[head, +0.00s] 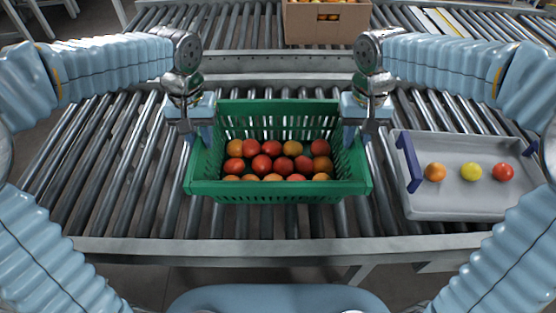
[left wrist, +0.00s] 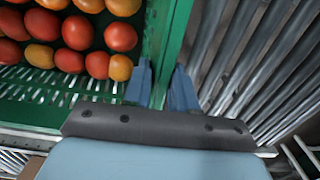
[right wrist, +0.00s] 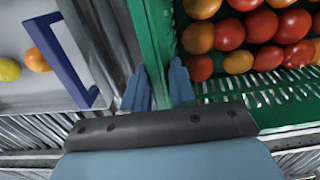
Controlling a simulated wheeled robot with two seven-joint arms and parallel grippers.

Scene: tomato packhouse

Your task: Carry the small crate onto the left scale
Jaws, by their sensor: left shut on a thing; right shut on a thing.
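The small green crate (head: 278,188) holds several red and orange tomatoes. It sits on or just over the rollers in the middle of the head view; I cannot tell if it is lifted. My left gripper (head: 197,140) is shut on its left side wall, which also shows in the left wrist view (left wrist: 166,40). My right gripper (head: 360,138) is shut on its right side wall, seen too in the right wrist view (right wrist: 153,40). The crate looks level. No scale can be made out in these views.
A grey tray (head: 455,208) with blue handles and three fruits stands close to the right of the crate. A cardboard box (head: 327,28) of fruit stands on the far conveyor. The rollers (head: 110,165) left of the crate are clear.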

